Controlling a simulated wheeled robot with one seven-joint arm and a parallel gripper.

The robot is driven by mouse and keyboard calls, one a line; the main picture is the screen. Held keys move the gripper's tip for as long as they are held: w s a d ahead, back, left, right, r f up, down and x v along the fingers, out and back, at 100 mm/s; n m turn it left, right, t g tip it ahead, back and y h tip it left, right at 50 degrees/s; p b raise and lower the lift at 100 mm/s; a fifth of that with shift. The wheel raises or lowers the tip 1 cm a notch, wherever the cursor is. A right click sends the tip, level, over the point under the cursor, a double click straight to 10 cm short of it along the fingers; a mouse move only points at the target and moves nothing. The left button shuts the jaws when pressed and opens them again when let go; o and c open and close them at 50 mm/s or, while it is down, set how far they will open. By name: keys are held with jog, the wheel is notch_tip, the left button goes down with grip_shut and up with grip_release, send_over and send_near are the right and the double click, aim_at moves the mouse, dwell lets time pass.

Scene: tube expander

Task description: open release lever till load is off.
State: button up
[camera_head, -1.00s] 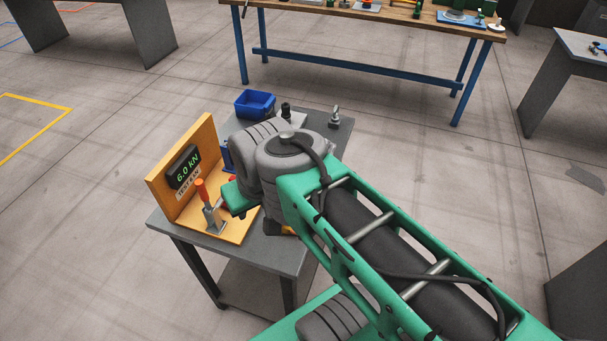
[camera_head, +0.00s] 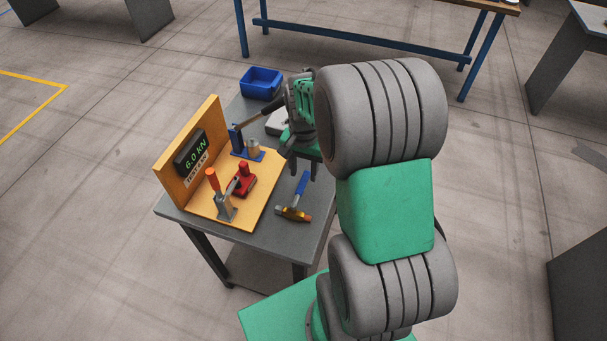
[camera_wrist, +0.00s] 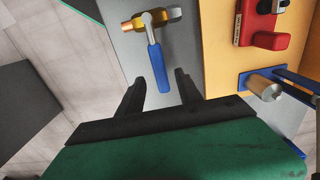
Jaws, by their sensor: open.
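An upright lever with an orange handle (camera_head: 211,178) stands on a metal bracket at the front of the orange fixture board (camera_head: 237,215). A red block (camera_head: 243,178) sits behind it. The display (camera_head: 189,149) on the upright panel reads 6.0 kN. A blue bracket (camera_head: 237,138) with a metal cylinder stands farther back; the cylinder also shows in the wrist view (camera_wrist: 266,88). My gripper (camera_wrist: 160,77) is open and empty, right of the board and apart from the lever. The orange handle is not visible in the wrist view.
A hammer with a blue handle (camera_wrist: 158,68) lies on the grey table (camera_head: 268,229) just ahead of my fingers in the wrist view. A blue bin (camera_head: 261,82) stands at the table's back. A long dark bar (camera_head: 258,114) slopes up from the blue bracket.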

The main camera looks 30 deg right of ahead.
aim_at(303, 180)
jog(key=shift+f, duration=1.55)
jog(key=shift+c, duration=0.3)
grip_shut()
